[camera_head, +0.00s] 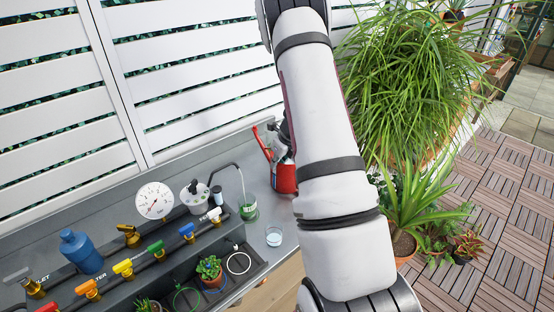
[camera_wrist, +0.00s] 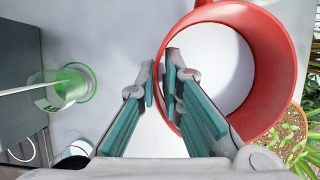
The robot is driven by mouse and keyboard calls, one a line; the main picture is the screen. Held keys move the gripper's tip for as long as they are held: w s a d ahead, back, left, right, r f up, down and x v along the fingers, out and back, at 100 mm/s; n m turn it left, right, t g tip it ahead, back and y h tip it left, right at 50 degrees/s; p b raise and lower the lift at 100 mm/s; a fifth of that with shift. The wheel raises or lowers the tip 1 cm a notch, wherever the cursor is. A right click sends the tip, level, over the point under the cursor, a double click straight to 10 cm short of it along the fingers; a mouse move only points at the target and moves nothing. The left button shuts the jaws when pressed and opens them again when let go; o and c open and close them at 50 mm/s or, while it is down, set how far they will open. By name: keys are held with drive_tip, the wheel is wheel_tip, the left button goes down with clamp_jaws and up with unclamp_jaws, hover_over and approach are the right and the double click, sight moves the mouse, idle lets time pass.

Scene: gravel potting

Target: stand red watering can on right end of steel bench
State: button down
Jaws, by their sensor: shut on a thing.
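The red watering can (camera_head: 284,178) is at the right end of the grey steel bench (camera_head: 259,222) in the head view, partly hidden by my arm. A red spout or handle part slants up at its left. In the wrist view a large red ring of the can (camera_wrist: 264,105) fills the right side. My gripper (camera_wrist: 162,78) is shut on the ring's left edge, one finger on each side. In the head view the gripper is mostly hidden behind my arm. I cannot tell whether the can's base touches the bench.
A green cup (camera_head: 249,212) under a thin spout and a small clear cup (camera_head: 274,237) stand left of the can. Valves, a gauge (camera_head: 154,201) and a blue bottle (camera_head: 82,252) line the bench further left. Potted plants (camera_head: 404,243) stand beyond its right end.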

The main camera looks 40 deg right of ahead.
drive_tip(key=c, duration=1.7)
unclamp_jaws()
drive_tip(key=shift+r, duration=0.15)
drive_tip(key=v, duration=1.1)
drive_tip(key=s+a+r+n+y, duration=0.1)
drive_tip(key=s+a+r+n, duration=0.1)
drive_tip(key=a+r+n, duration=0.85)
drive_tip(key=s+a+r+n+y, duration=0.1)
drive_tip(key=s+a+r+n, duration=0.2)
drive_tip(key=a+r+n, duration=0.75)
drive_tip(key=shift+s+a+r+n+t+h+b, duration=0.1)
drive_tip(key=shift+s+a+n+t+h, duration=0.2)
drive_tip(key=shift+s+a+n, duration=2.1)
drive_tip(key=shift+s+a+r+n+t+h+b, duration=0.15)
drive_tip(key=shift+s+a+n+h, duration=0.2)
drive_tip(key=shift+s+a+n, duration=2)
drive_tip(key=shift+s+a+n+t+h+b, duration=0.15)
drive_tip(key=shift+s+a+n+h, duration=0.2)
drive_tip(key=shift+s+a+n, duration=2)
